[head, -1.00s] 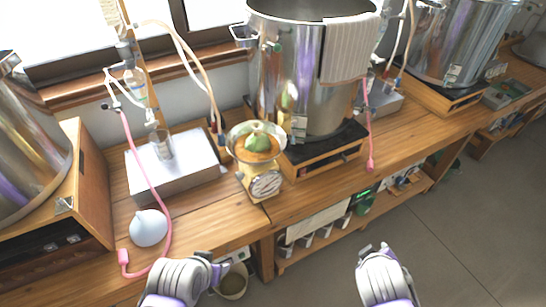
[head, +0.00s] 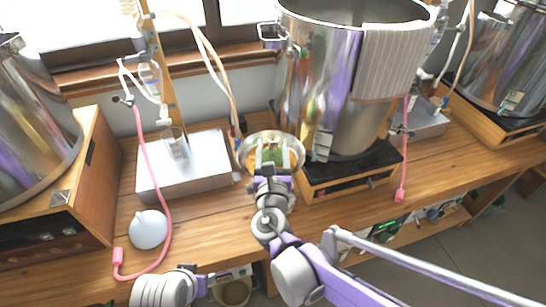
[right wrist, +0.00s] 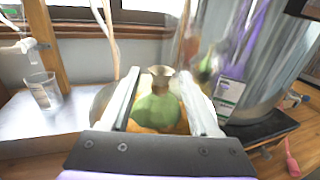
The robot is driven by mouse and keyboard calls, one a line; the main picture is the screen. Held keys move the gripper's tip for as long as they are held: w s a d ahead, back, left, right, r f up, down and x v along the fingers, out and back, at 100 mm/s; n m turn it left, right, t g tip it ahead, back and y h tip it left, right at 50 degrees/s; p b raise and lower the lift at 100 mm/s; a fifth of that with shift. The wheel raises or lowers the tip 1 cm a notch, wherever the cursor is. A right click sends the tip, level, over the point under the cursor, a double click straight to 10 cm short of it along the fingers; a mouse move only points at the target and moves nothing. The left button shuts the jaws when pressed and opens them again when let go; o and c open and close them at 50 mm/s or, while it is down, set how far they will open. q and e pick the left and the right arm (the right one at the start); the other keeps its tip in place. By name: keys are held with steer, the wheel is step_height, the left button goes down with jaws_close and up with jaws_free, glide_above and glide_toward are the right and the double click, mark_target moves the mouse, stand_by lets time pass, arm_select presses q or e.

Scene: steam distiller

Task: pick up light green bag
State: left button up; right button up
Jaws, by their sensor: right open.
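The light green bag (head: 271,154) sits in the metal pan (head: 244,146) of a scale on the wooden bench. In the right wrist view the bag (right wrist: 157,110) has a gathered neck and a small brownish top, and it rests on something orange. My right gripper (head: 271,157) is open over the pan. Its two fingers (right wrist: 160,100) show on either side of the bag, apart from each other. Whether the fingers touch the bag, I cannot tell. My left arm shows at the lower left of the head view, but its fingers do not show.
A large steel pot (head: 335,75) with a striped towel (head: 392,62) stands close to the right of the pan. A silver box (head: 190,177) with a glass beaker (head: 175,143) is on the left. A pink hose (head: 150,180) and a pale round bulb (head: 148,229) lie at the bench's front.

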mark_target(273, 137)
steer(key=w, duration=0.6)
steer(key=shift+w+f, duration=0.1)
steer(key=shift+w, duration=0.2)
steer(key=shift+s, duration=0.1)
jaws_close()
stand_by(1.0)
